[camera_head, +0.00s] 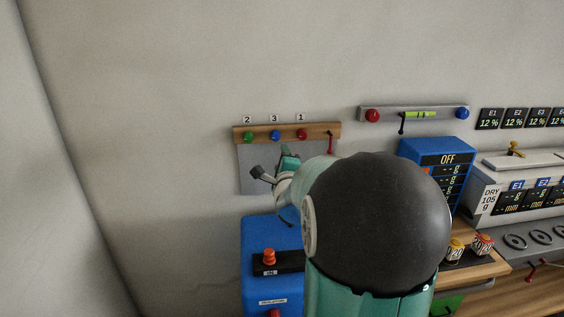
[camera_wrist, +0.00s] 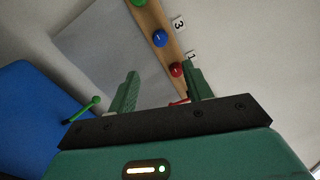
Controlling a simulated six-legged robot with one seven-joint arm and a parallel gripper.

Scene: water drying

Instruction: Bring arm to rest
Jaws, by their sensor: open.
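My arm reaches forward, and its large dark rounded joint and teal link fill the lower middle of the head view. My gripper (camera_wrist: 163,74) is open in the wrist view, with two green fingers apart and nothing between them. In the head view my gripper (camera_head: 288,160) is small and partly hidden by my own arm. It is in front of the grey panel (camera_head: 250,180) below a wooden rail (camera_head: 322,130) with green, blue and red knobs. The wrist view shows the rail tilted, with the blue knob (camera_wrist: 159,38) and red knob (camera_wrist: 176,69) beyond the fingers.
A blue box (camera_head: 258,235) with an orange knob (camera_head: 269,257) stands below the panel. To the right are a blue display unit (camera_head: 435,147) reading OFF, a white drying machine (camera_head: 530,163) and small labelled cubes (camera_head: 482,244). The wall at left is bare.

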